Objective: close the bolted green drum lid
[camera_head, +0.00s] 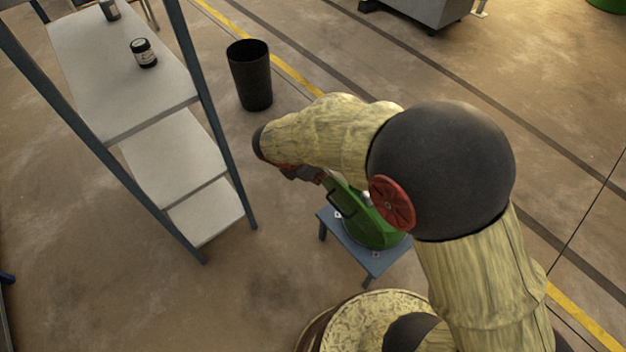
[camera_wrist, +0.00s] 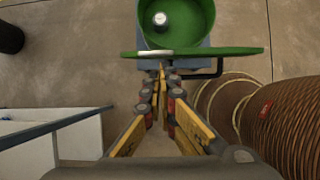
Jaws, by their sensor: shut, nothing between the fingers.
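The green drum (camera_head: 376,234) sits on a small blue-grey stool (camera_head: 374,262), partly hidden behind my arm in the head view. In the wrist view the drum (camera_wrist: 206,14) is open, with a small metal can (camera_wrist: 160,19) inside. Its green lid (camera_wrist: 235,51) stands raised and shows nearly edge-on across the drum's near side. A black bar handle (camera_wrist: 205,74) sticks out from the lid's near face. My gripper (camera_wrist: 161,70) is shut and empty, its fingertips close to the lid's near face and left of the handle. Whether they touch the lid is unclear.
A shelf rack (camera_head: 165,150) with white boards stands at the left, with a dark jar (camera_head: 143,53) on top. A black bin (camera_head: 250,75) stands behind the drum. Bare floor lies between rack and stool.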

